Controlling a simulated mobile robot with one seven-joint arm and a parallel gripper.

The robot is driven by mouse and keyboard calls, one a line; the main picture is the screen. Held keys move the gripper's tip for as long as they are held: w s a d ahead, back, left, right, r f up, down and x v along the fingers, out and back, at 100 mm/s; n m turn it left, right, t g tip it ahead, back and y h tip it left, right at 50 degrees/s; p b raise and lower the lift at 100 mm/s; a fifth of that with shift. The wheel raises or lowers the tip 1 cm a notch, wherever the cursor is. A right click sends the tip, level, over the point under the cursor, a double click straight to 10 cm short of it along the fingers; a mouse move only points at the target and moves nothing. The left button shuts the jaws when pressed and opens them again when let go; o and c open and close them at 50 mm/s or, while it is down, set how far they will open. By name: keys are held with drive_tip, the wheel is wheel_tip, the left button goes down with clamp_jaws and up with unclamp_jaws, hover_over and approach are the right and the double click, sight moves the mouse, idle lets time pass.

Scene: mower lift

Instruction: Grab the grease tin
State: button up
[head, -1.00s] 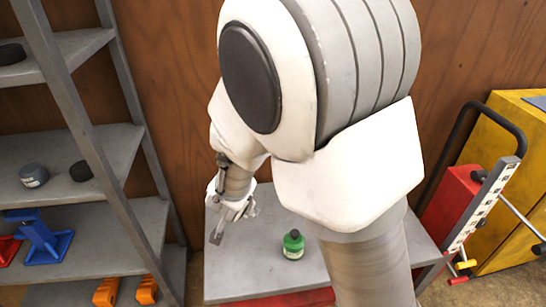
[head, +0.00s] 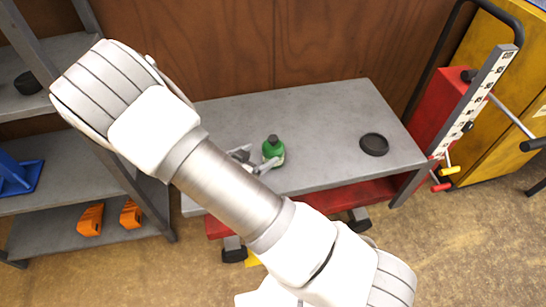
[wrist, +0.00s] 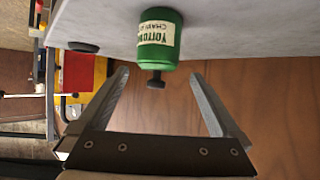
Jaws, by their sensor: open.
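My gripper (head: 258,160) is open and empty, low over the grey workbench, close beside a green bottle (head: 273,149) with a dark cap. In the wrist view the bottle (wrist: 158,38) appears upside down, its label partly reading "CHAIN", with its cap between the open fingertips (wrist: 158,76). I cannot tell if they touch. No tin labelled as grease can be read. A flat, round dark object (head: 374,144) lies toward the bench's right end; it also shows in the wrist view (wrist: 84,47). I cannot tell whether it is a tin.
The grey workbench (head: 320,112) is clear between the bottle and the round object. A shelf rack at left holds a black round item (head: 28,82), a blue stand (head: 14,174) and orange blocks (head: 90,219).

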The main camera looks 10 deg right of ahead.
sight(267, 150)
drive_tip(key=b+x, duration=0.1)
drive_tip(key=x, duration=0.5)
drive_tip(key=b+x, duration=0.2)
drive_tip(key=x, duration=0.3)
drive_tip(key=shift+d+f, duration=0.1)
drive_tip(key=shift+s, duration=0.1)
clamp_jaws()
